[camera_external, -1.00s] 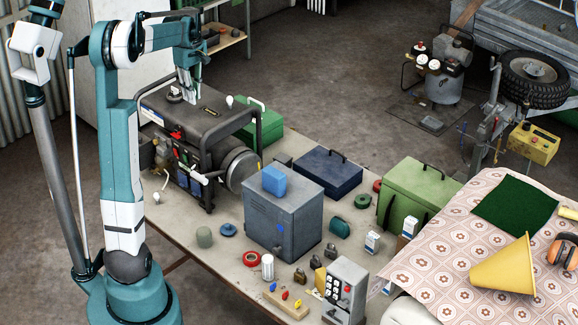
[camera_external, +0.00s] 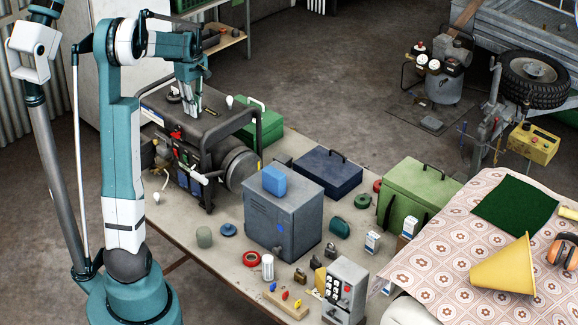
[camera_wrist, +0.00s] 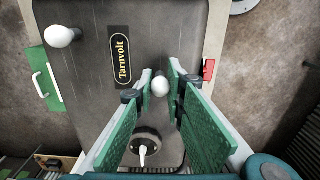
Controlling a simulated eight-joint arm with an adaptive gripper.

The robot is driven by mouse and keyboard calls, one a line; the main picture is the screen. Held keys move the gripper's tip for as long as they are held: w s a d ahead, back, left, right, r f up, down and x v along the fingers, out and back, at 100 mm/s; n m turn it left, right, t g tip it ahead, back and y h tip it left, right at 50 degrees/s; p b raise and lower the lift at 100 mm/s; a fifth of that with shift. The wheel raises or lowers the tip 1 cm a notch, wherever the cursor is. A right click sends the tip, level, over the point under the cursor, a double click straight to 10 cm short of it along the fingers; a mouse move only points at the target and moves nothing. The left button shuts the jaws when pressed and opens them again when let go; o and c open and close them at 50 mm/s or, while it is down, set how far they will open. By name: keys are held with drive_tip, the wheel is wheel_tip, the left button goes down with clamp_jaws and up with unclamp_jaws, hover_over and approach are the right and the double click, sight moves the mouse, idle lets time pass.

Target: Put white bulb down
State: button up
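My gripper (camera_external: 195,113) is over the top of the dark generator (camera_external: 222,122), pointing down. In the wrist view, a white bulb (camera_wrist: 160,86) sits between the tips of my two green-padded fingers (camera_wrist: 160,80), which appear closed against its sides. A third white bulb (camera_external: 155,197) is on the table, left of the generator.
A round dark cap (camera_wrist: 146,148) is on the generator top near my fingers, and a "Tarnvolt" label (camera_wrist: 121,56) lies beyond. The generator's frame bars (camera_external: 243,122) rise around its top. A grey cabinet (camera_external: 283,215) with a blue block (camera_external: 274,180) stands to the right.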

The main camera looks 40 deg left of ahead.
drive_tip(key=shift+f, duration=0.25)
drive_tip(key=shift+o, duration=1)
drive_tip(key=o, duration=0.4)
drive_tip(key=shift+r, duration=0.15)
drive_tip(key=shift+r, duration=6)
drive_tip(key=shift+d, duration=0.1)
